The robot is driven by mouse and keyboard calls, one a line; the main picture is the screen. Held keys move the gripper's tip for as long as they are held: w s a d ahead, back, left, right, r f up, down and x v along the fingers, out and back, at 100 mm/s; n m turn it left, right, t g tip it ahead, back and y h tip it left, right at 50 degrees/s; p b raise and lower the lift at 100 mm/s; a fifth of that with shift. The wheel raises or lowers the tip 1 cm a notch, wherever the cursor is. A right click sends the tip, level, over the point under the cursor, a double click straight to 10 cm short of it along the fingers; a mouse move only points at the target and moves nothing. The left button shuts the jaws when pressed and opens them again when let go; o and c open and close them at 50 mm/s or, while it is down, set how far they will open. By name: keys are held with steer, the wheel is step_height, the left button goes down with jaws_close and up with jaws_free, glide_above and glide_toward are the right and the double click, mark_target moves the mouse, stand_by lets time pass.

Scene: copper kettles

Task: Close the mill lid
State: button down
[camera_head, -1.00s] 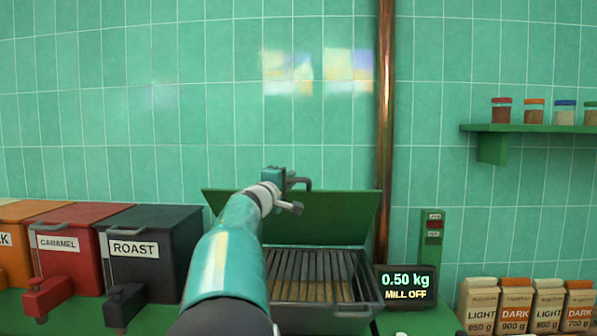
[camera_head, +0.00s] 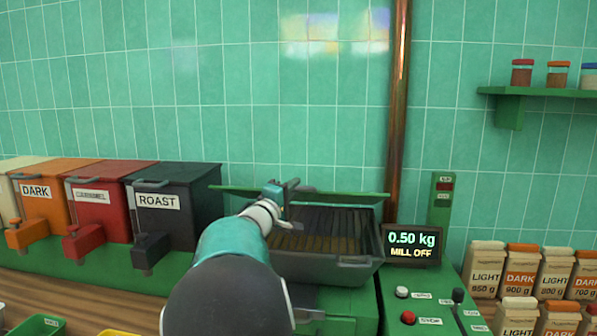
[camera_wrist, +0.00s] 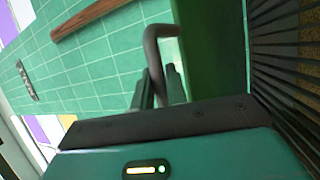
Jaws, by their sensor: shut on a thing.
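The mill is a dark hopper (camera_head: 311,266) with a slatted grate and brown grain showing below the slats. Its green lid (camera_head: 345,196) is hinged at the back and is now seen nearly edge-on, tipped forward over the back of the hopper. My gripper (camera_head: 290,188) is at the lid's front edge, left of its middle. In the wrist view my gripper (camera_wrist: 158,88) is shut on the grey lid handle (camera_wrist: 152,48), with the green lid (camera_wrist: 198,60) beside it and the grate (camera_wrist: 280,75) at right. My arm hides the hopper's left front.
A display (camera_head: 412,246) reads 0.50 kg and MILL OFF. A copper pipe (camera_head: 397,110) rises behind the mill. The black ROAST bin (camera_head: 172,215) stands close on the left. Malt bags (camera_head: 520,275) and a control panel with a red button (camera_head: 408,317) are at right.

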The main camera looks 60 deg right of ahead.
steer(key=a+f+h, duration=0.1)
steer(key=f, duration=0.4)
steer(key=s+a+f+m+h, duration=0.1)
steer(key=f, duration=0.5)
steer(key=a+f+m+g+h, duration=0.1)
steer(key=f, duration=0.5)
steer(key=shift+s+a, duration=0.25)
steer(key=shift+s, duration=0.15)
steer(key=shift+f, duration=0.9)
steer(key=c, duration=1.5)
jaws_free()
steer(key=shift+f, duration=0.15)
steer(key=shift+o, duration=0.5)
